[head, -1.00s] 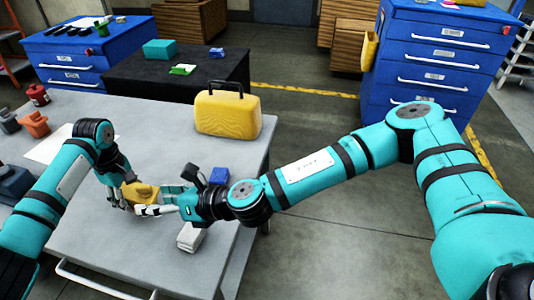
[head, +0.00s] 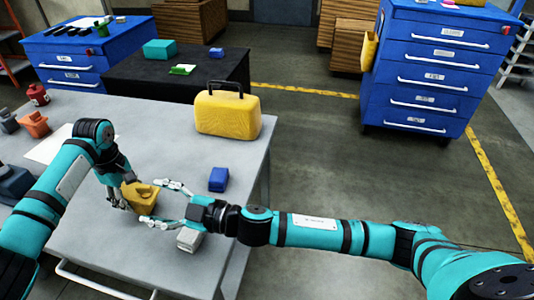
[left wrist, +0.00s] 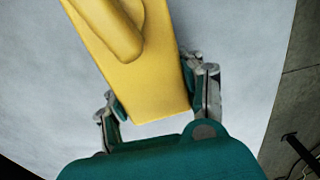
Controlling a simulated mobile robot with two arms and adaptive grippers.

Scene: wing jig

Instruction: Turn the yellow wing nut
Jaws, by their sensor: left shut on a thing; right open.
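The yellow wing nut (head: 143,197) is a chunky yellow piece with a raised wing, above the grey table. My left gripper (head: 124,201) is shut on its left side. In the left wrist view, the yellow wing nut (left wrist: 145,85) lies between the fingers of my left gripper (left wrist: 155,88), its wing towards the top edge. My right gripper (head: 156,202) is open and comes in from the right. Its two fingers are spread, with the tips close to the right side of the nut. I cannot tell whether they touch it. No stud shows.
On the grey table (head: 110,265) are a yellow case (head: 228,114), a blue block (head: 218,179) and a whitish block (head: 189,240) close below my right gripper. Several red, orange and dark items stand at the left.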

